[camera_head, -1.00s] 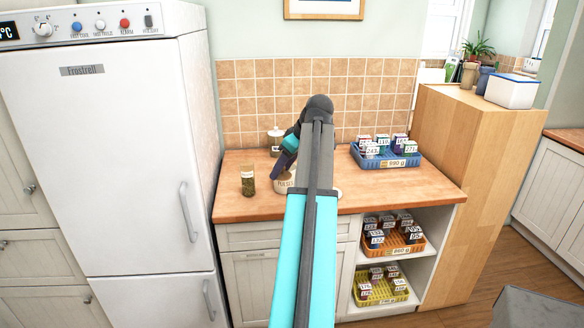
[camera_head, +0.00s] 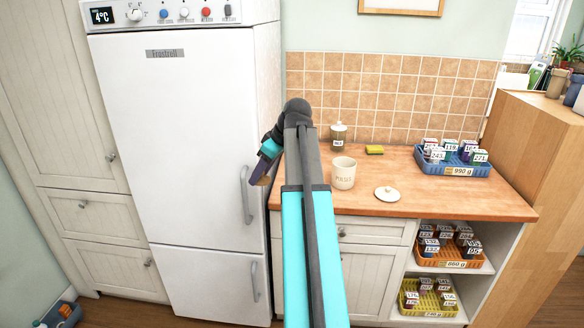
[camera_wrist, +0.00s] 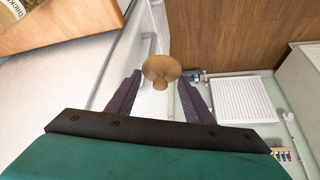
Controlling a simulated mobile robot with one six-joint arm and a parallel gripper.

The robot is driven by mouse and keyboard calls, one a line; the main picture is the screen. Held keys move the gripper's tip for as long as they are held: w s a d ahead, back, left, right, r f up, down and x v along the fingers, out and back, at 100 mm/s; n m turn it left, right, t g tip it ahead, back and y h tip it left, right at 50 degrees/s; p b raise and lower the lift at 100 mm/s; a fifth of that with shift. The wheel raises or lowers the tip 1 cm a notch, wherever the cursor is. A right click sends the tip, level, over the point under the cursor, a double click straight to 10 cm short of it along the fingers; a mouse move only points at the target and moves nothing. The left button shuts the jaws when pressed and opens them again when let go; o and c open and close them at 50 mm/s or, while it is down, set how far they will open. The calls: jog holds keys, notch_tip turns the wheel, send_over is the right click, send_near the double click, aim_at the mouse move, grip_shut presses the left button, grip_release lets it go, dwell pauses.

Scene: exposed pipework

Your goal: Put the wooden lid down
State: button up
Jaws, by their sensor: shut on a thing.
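My gripper (camera_head: 258,176) is in front of the fridge's right edge, left of the worktop, in the head view. It is shut on the wooden lid (camera_wrist: 162,68), a small round light-brown piece between the fingertips in the wrist view. In the head view a bit of brown at the fingertips seems to be the lid (camera_head: 264,181). The lid is held in the air, apart from the worktop.
The wooden worktop (camera_head: 415,206) holds an open cream crock (camera_head: 343,173), a pale lid (camera_head: 387,194), a glass jar (camera_head: 338,135), a yellow sponge (camera_head: 375,149) and a blue basket (camera_head: 453,166). The fridge (camera_head: 185,130) stands left. The worktop's front right is clear.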

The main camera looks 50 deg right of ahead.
jog(key=w+a+f+m, duration=0.1)
jog(key=w+a+f, duration=0.1)
jog(key=a, duration=1.2)
jog(key=w+a+f+m+h, duration=0.1)
jog(key=w+a, duration=0.4)
jog(key=a, duration=0.9)
jog(key=w+a+f+m, duration=0.1)
jog(key=w+a+f, duration=0.2)
jog(key=a, duration=1)
jog(key=shift+w+a+h, duration=0.2)
jog(key=shift+a+h, duration=0.1)
jog(key=shift+a, duration=0.1)
jog(key=shift+a, duration=0.15)
